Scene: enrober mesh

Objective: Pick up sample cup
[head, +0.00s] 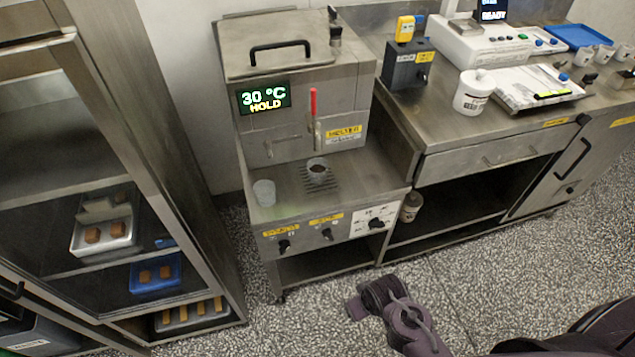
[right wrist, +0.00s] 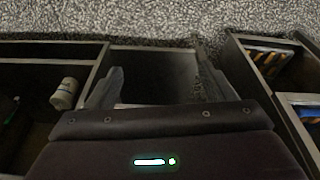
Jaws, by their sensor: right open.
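A small cup with dark contents (head: 317,168) stands upright on the drip grille of the steel machine. A pale, translucent empty-looking cup (head: 264,192) stands to its left on the same ledge. I cannot tell from looks alone which one is the sample cup. My right gripper (right wrist: 157,58) is open with nothing between its fingers in the right wrist view. In the head view my right arm is low over the floor, in front of the machine and apart from both cups. My left gripper is not in view.
The machine's display (head: 263,97) reads 30 °C HOLD, with a red-handled lever (head: 313,103) above the grille. Another jar (head: 411,207) sits on a lower shelf. An open rack (head: 165,150) is at left. Floor in front is clear.

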